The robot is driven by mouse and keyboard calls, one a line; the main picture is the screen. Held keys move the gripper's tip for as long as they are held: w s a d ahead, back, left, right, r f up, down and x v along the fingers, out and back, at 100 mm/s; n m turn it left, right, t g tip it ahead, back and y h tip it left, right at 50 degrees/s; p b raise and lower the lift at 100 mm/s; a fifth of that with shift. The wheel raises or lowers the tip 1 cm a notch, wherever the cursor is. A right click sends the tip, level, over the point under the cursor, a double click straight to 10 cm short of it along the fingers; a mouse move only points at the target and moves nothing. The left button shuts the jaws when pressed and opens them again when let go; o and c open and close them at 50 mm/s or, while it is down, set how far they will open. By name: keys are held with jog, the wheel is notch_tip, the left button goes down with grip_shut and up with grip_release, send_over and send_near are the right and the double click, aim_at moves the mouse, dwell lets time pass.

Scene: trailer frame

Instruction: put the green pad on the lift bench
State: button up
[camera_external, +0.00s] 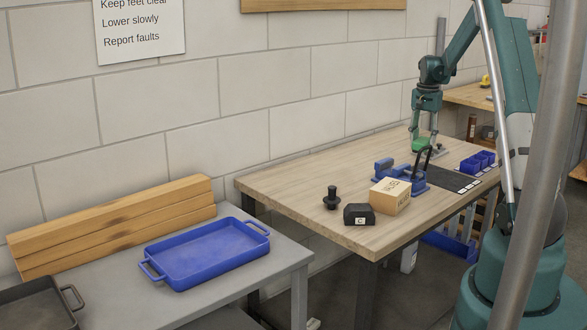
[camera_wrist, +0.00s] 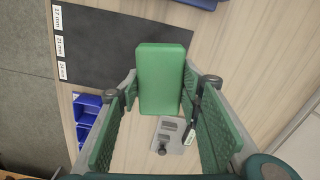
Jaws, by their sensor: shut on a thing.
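The green pad (camera_wrist: 160,75) is a flat rounded block held between the fingertips of my gripper (camera_wrist: 160,92) in the wrist view. In the external view, my gripper (camera_external: 422,125) holds the pad (camera_external: 418,143) over the far part of the wood-topped bench (camera_external: 290,186). Whether the pad touches anything below cannot be told. A grey-topped bench (camera_external: 285,262) stands at front left. Neither bench bears a readable name, so I cannot tell which is the lift bench.
The wooden bench carries a blue fixture (camera_external: 384,170), a cardboard box (camera_external: 390,196), a black block (camera_external: 359,214), a black knob (camera_external: 331,198), a dark labelled mat (camera_wrist: 125,40) and blue bins (camera_wrist: 86,112). A grey bracket (camera_wrist: 172,132) lies below my gripper. A blue tray (camera_external: 208,252) stands on the grey bench.

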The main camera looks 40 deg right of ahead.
jog(key=shift+w+a, duration=0.1)
dwell(0.3)
